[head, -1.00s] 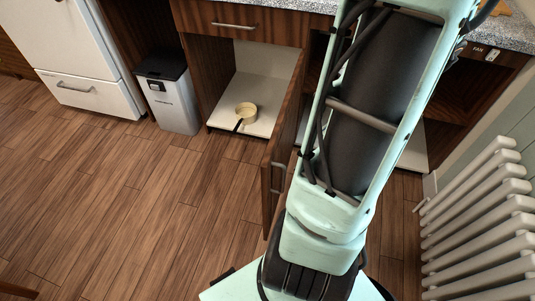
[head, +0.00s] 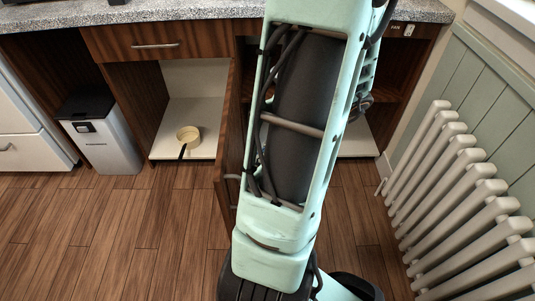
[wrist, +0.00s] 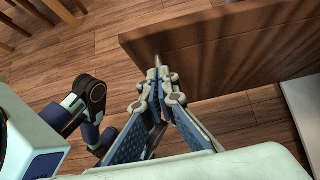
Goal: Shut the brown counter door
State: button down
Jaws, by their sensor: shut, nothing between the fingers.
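The brown counter door (head: 227,165) stands open in the head view, swung out from the right side of the cabinet opening, with a metal handle (head: 232,177) on it. In the wrist view the door is a dark wooden panel (wrist: 235,55) across the top right. My gripper (wrist: 158,78) is shut and empty, with its fingertips close to the door's edge near the handle; I cannot tell whether they touch. My gripper is hidden in the head view, where my arm covers part of the door.
A pan (head: 187,138) sits on the white cabinet floor (head: 205,150), its dark handle pointing toward the front edge. A bin (head: 102,140) stands left of the cabinet. A white radiator (head: 450,190) lines the right wall. Wooden floor (head: 120,225) is clear at front left.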

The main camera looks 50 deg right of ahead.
aim_at(223, 170)
jog(key=w+a, duration=0.1)
jog(key=w+a+f+b, duration=0.1)
jog(key=w, duration=0.1)
jog(key=shift+a+f, duration=0.15)
jog(key=shift+a, duration=0.15)
jog(key=shift+w+a, duration=0.4)
jog(key=shift+w, duration=0.05)
jog(key=shift+w, duration=0.1)
